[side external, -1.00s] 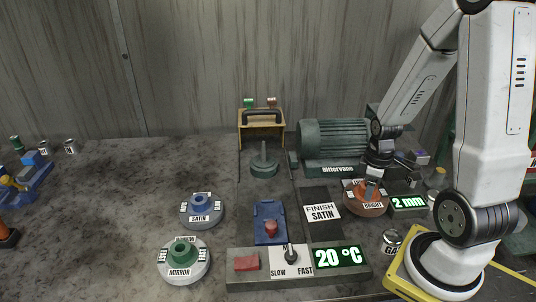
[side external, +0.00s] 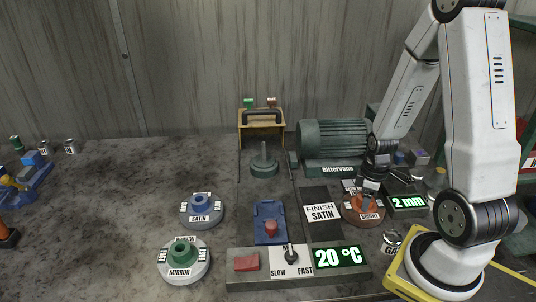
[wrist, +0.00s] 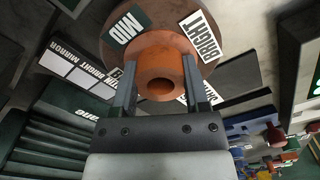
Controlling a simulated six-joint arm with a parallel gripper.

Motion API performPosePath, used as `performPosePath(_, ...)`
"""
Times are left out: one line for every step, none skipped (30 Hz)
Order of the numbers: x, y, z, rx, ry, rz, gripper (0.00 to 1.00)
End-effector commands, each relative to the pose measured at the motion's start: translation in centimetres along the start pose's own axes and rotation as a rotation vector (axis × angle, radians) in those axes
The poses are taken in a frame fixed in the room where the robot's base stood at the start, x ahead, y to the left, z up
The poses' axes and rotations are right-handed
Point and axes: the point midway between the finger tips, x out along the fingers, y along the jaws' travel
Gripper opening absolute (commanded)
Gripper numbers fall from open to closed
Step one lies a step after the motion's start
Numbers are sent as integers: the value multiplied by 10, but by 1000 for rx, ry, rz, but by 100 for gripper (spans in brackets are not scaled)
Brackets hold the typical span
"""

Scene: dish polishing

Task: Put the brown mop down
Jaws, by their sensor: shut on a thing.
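The brown mop (side external: 363,210) is a round brown disc with an orange-brown hub and white BRIGHT labels. It sits at bench level right of the FINISH SATIN sign, left of the 2 mm display. I cannot tell whether its underside fully touches the bench. My gripper (side external: 369,190) points down over it, shut on its hub. In the wrist view, the two fingers of my gripper (wrist: 160,92) flank the hollow hub of the brown mop (wrist: 150,52). The far side of the disc is partly cut off there.
The blue SATIN mop (side external: 201,210) and green MIRROR mop (side external: 183,262) stand to the left. The green motor (side external: 335,140) is behind, the 2 mm display (side external: 407,203) close right, and a can (side external: 391,241) in front. The bench's left middle is clear.

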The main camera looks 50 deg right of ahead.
Motion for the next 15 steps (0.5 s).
performPosePath(0, 0, 0, 0, 1, 1, 0)
performPosePath(0, 0, 0, 0, 1, 1, 0)
performPosePath(0, 0, 0, 0, 1, 1, 0)
performPosePath(0, 0, 0, 0, 1, 1, 0)
performPosePath(0, 0, 0, 0, 1, 1, 0)
performPosePath(0, 0, 0, 0, 1, 1, 0)
performPosePath(0, 0, 0, 0, 0, 1, 0)
performPosePath(1, 0, 0, 0, 0, 0, 0)
performPosePath(2, 0, 0, 0, 0, 0, 0)
performPosePath(2, 0, 0, 0, 0, 0, 0)
performPosePath(3, 0, 0, 0, 0, 0, 0)
performPosePath(3, 0, 0, 0, 0, 0, 68)
performPosePath(3, 0, 0, 0, 0, 1, 77)
performPosePath(3, 0, 0, 0, 0, 1, 87)
performPosePath(3, 0, 0, 0, 0, 1, 94)
